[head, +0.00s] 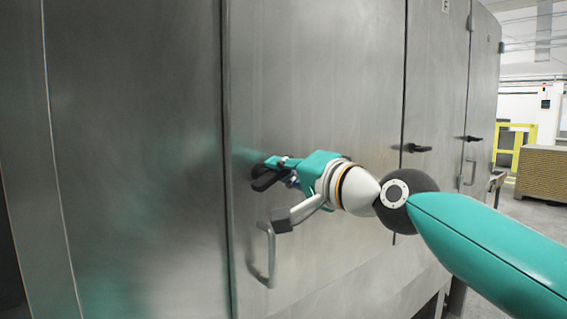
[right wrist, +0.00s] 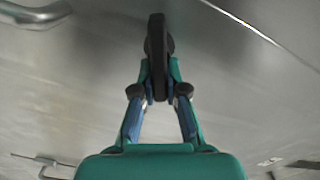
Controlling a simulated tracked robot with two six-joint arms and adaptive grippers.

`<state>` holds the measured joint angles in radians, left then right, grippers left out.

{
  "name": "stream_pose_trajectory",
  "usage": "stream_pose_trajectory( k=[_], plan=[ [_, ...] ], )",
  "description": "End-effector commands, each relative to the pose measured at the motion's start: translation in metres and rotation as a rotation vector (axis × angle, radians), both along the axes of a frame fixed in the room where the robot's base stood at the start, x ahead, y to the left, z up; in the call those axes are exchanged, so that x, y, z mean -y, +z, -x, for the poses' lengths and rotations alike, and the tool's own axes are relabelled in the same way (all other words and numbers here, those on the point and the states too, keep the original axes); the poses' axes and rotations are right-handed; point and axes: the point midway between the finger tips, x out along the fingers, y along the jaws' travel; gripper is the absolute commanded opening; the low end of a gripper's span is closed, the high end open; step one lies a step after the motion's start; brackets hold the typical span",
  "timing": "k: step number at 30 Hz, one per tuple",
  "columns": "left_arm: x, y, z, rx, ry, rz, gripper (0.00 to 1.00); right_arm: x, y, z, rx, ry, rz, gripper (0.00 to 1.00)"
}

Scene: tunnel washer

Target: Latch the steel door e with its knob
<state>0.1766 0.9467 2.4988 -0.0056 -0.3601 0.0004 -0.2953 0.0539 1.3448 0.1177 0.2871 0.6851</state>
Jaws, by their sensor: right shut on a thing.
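The steel door (head: 310,90) that I work at is a tall grey panel, and it looks about flush at its left seam. Its black knob (head: 262,180) is a lever near that seam, above a bent metal pull handle (head: 271,262). My right gripper (head: 287,176) is shut on the knob. In the right wrist view the knob (right wrist: 157,45) stands between the fingertips (right wrist: 159,92), its upper part jutting beyond them. The fingers and wrist hide part of the knob in the head view. No letter is visible on this door. My left gripper is out of view.
Two more steel doors with black knobs (head: 417,148) (head: 472,138) stand to the right; a small label (head: 445,6) on the nearer is hard to read. Farther right are a yellow frame (head: 512,140), a brown stack (head: 541,173) and open floor.

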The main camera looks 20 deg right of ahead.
Motion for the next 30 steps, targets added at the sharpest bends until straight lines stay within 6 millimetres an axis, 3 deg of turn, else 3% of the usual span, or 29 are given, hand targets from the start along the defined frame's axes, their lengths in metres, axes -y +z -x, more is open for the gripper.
stream_pose_trajectory(
  k=[1,15,30],
  plan=[
    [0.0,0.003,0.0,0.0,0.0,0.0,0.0,-0.003,-0.007,-0.002,-0.033,0.007,-0.033,0.0],
    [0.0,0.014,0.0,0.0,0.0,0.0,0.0,-0.003,-0.014,-0.002,-0.148,0.009,-0.349,0.0],
    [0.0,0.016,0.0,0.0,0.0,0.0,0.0,-0.003,-0.015,-0.002,-0.174,0.008,-0.424,0.0]
  ],
)
